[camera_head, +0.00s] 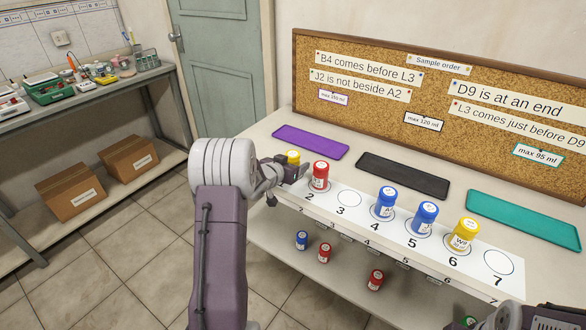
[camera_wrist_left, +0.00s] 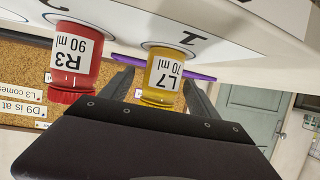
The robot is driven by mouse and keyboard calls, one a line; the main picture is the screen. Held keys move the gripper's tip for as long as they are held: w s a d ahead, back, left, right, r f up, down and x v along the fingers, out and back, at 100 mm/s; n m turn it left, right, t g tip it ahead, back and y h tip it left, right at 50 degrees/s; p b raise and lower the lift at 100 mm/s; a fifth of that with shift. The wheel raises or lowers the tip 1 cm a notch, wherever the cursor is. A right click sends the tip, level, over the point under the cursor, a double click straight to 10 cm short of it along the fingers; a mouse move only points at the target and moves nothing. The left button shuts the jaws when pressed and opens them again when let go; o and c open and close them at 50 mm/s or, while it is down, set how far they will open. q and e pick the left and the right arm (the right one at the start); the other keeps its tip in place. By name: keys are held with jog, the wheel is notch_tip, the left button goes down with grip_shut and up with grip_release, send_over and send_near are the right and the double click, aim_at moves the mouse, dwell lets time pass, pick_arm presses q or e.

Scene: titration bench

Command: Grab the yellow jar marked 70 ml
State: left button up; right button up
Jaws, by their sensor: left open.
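The yellow jar (camera_head: 293,157) stands upright at the left end of the white numbered strip, partly hidden behind my left gripper (camera_head: 283,170). In the left wrist view, which is upside down, the same yellow jar (camera_wrist_left: 163,77) reads "L7 70 ml". There my left gripper (camera_wrist_left: 160,92) is open, with one finger on each side of the jar; I cannot tell whether either touches it. Part of my right arm shows at the bottom right of the head view, without clear fingertips.
A red jar (camera_head: 320,176), marked R3 90 ml, stands close beside on spot 2. Two blue jars (camera_head: 386,202) (camera_head: 425,217) and another yellow jar (camera_head: 464,235) stand on spots 4 to 6. Spots 3 and 7 are empty. Purple (camera_head: 311,142), black and teal mats lie behind.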

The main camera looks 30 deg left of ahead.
aim_at(296, 161)
pick_arm(q)
jog(key=x, duration=0.3)
jog(key=shift+w+f, duration=0.3)
jog(key=shift+f, duration=0.05)
jog(key=shift+r, duration=0.1)
jog(key=c, duration=1.5)
notch_tip(296, 161, up, 10)
jog(key=p, duration=0.4)
